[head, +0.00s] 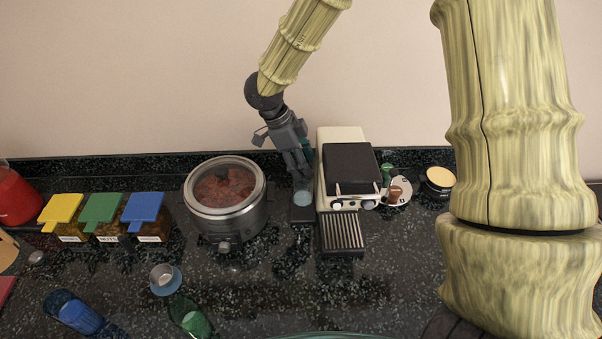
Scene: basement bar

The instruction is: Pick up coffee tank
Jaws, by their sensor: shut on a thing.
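My gripper (298,172) reaches down from the back, just left of the cream and black coffee machine (350,165). Its fingers are shut on a small, partly see-through container, which I take to be the coffee tank (302,196). The tank appears upright beside the machine's left side. Its upper part is hidden by my fingers, and I cannot tell whether its base touches the counter.
A lidded cooker (226,197) with red food stands close left of the tank. A drip grate (342,232) is in front of the machine. Jars with yellow (61,208), green (103,207) and blue lids (143,206) stand left. A blue glass (75,311) lies front left.

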